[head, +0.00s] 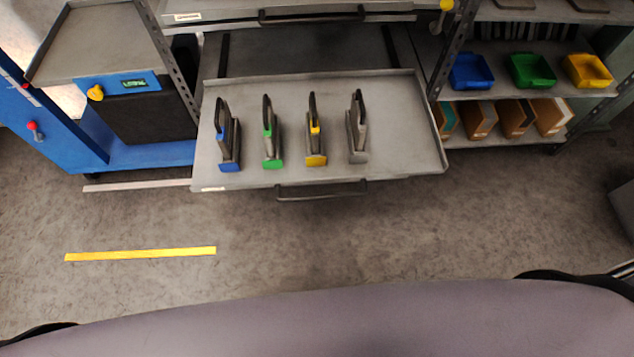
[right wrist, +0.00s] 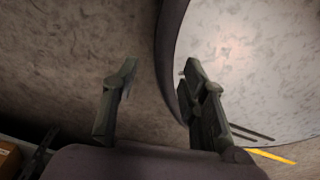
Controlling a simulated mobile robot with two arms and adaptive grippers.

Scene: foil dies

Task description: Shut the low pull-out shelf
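The low pull-out shelf (head: 395,108) is a grey metal tray, pulled out from the rack in the head view. Its dark bar handle (head: 320,192) is on the front edge. Several upright foil dies stand on it in a row: one with a blue foot (head: 229,145), one green (head: 271,140), one yellow (head: 315,140) and one grey (head: 357,130). My right gripper (right wrist: 158,80) shows in the right wrist view with its fingers apart and nothing between them, over the floor and away from the shelf. My left gripper is in neither view.
Above is another shelf with a dark handle (head: 312,15). At right, a rack holds blue (head: 472,72), green (head: 532,71) and yellow bins (head: 588,71) above several cartons (head: 517,118). A blue machine (head: 150,150) stands at left. The floor in front is clear, with a yellow strip (head: 140,254).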

